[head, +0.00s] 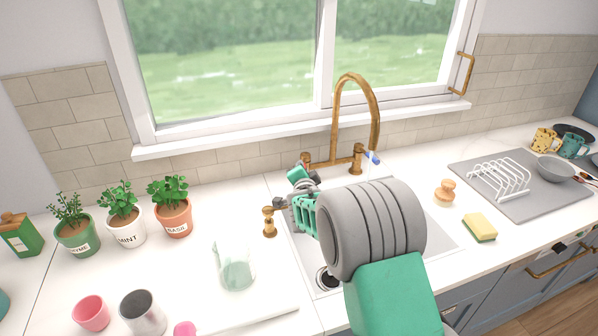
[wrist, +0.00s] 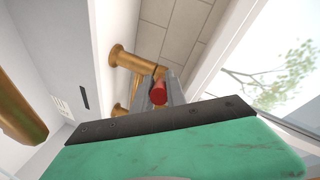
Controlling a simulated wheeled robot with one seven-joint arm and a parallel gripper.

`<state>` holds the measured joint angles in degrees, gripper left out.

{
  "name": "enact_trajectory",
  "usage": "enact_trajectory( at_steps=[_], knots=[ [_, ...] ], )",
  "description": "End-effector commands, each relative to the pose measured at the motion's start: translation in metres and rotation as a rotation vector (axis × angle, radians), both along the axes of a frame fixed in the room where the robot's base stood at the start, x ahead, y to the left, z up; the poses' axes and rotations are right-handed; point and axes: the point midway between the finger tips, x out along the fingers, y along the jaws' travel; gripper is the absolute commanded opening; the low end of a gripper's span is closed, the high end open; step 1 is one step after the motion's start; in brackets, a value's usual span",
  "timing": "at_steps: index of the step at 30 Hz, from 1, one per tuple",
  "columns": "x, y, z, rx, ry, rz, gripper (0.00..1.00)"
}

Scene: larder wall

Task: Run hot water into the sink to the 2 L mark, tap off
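The brass tap (head: 343,95) arches over the sink (head: 432,232) below the window. Its right handle has a blue lever (head: 373,157); a red lever (wrist: 158,92) shows in the wrist view. My gripper (head: 303,178) is at the tap's left handle (head: 306,159). In the wrist view its grey fingers lie close together on either side of the red lever and seem closed on it. A faint pale streak shows below the spout; I cannot tell surely whether it is water. My arm hides much of the sink, and I can read no 2 L mark.
A brass knob-topped piece (head: 269,221) stands left of the sink, near a glass jug (head: 236,265). Potted herbs (head: 122,215) line the left wall. A sponge (head: 480,228), wooden-handled brush (head: 445,192) and dish rack (head: 498,178) are on the right.

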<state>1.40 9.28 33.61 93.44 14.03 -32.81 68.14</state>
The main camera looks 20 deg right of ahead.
Motion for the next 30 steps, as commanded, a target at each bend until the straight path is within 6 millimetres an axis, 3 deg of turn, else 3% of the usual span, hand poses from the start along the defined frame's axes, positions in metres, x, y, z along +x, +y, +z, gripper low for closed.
enact_trajectory(
  at_steps=[8,17,30],
  knots=[
    [-0.001,0.000,-0.002,-0.001,0.003,0.000,0.38],
    [-0.004,0.002,0.000,-0.001,0.001,0.002,0.38],
    [-0.071,0.017,0.014,-0.001,0.001,0.002,0.38]
  ],
)
